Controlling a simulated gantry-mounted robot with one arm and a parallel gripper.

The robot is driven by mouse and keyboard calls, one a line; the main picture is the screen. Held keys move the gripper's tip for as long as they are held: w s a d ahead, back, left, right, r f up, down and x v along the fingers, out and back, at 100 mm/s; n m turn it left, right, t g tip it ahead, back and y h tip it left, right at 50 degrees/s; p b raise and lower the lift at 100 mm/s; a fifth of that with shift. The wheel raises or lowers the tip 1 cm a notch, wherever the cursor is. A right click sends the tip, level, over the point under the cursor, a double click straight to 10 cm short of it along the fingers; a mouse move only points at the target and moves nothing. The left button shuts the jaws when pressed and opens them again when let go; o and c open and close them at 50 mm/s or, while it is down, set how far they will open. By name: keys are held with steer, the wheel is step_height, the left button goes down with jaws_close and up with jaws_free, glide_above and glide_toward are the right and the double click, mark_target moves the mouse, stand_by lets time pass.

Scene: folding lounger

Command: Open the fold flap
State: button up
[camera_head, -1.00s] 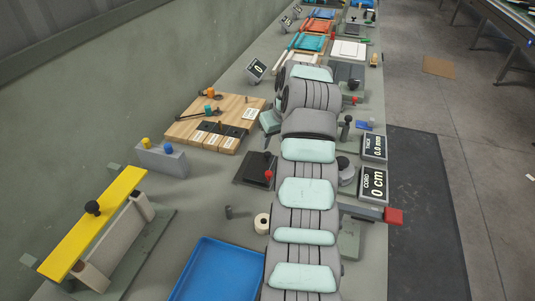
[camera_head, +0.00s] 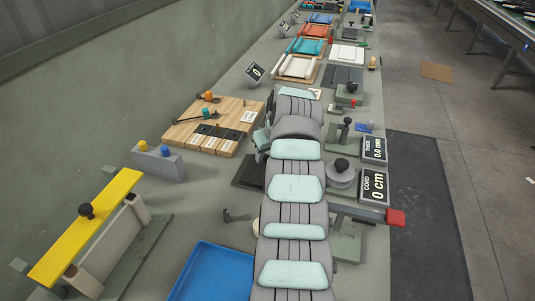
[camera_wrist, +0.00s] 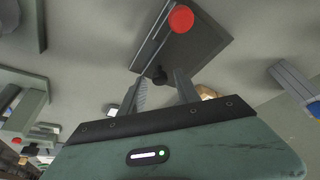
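No part is clearly marked as the fold flap. A yellow board (camera_head: 85,228) with a black knob (camera_head: 86,210) lies across a grey fixture at the left in the head view; it looks like a flap. My gripper (camera_wrist: 162,92) is open in the wrist view, with nothing between its fingers. It is above a dark plate (camera_wrist: 190,48) that carries a rod with a red ball (camera_wrist: 181,18) and a small black piece near the fingers. In the head view, the dark plate (camera_head: 247,173) is partly hidden by my arm, as are the fingers.
A blue tray (camera_head: 212,272) lies at the front. A wooden board (camera_head: 232,110) with tools and a grey block (camera_head: 160,163) with blue and yellow knobs stand left of my arm. A red-ended bar (camera_head: 395,217) and displays (camera_head: 374,186) stand to its right.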

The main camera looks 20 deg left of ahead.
jaws_close()
stand_by(1.2)
